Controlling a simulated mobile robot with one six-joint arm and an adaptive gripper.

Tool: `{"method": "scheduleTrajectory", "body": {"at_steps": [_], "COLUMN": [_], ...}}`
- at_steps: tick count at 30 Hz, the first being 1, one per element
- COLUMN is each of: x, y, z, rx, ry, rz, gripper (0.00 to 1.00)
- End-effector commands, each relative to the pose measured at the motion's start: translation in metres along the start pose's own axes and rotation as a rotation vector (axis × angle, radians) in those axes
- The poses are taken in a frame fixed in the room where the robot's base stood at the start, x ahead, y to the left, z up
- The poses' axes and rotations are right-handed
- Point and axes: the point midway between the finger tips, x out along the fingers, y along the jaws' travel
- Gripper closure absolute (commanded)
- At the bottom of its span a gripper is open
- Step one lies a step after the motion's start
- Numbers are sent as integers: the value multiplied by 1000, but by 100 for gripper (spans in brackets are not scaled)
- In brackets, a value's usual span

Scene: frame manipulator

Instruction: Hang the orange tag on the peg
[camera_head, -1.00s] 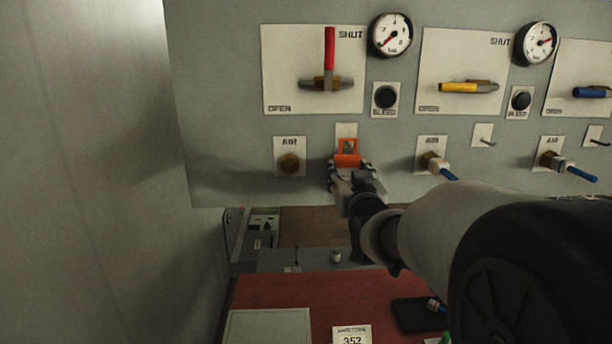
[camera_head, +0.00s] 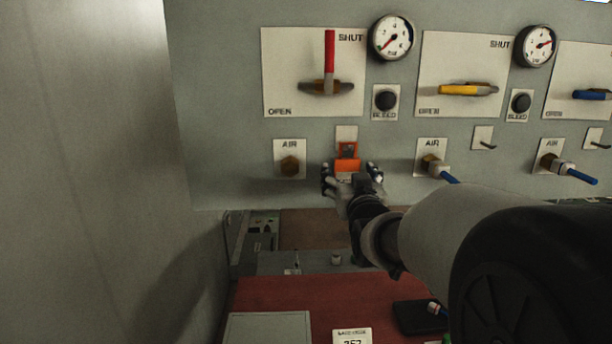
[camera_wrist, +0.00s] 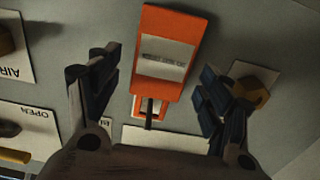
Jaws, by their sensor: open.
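The orange tag (camera_head: 347,164) is upright against the grey panel, on the white peg plate (camera_head: 346,132) between two AIR fittings. In the wrist view, which is turned upside down, the tag (camera_wrist: 165,55) has a pale printed label and a window at one end. The dark peg (camera_wrist: 149,112) appears to pass through that window. My gripper (camera_head: 350,174) is open around the tag. In the wrist view, my gripper's fingers (camera_wrist: 158,68) stand to either side of the tag with gaps and do not touch it.
A brass AIR fitting (camera_head: 290,165) is close to the left of my gripper. To the right are another AIR fitting with a blue hose (camera_head: 434,165) and a bare peg (camera_head: 488,146). A red-handled valve (camera_head: 329,62) is above. A red surface (camera_head: 290,293) lies below.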

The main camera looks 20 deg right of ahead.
Motion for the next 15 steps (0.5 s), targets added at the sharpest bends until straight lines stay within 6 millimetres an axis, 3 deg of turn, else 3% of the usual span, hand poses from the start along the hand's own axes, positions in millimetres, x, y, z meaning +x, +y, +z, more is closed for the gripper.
{"method": "scheduleTrajectory", "body": {"at_steps": [8, 15], "x": [-2, -38], "y": [0, 0], "z": [0, -2], "rx": [0, 0], "ry": [0, 3], "rz": [0, 0], "gripper": [27, 27]}}
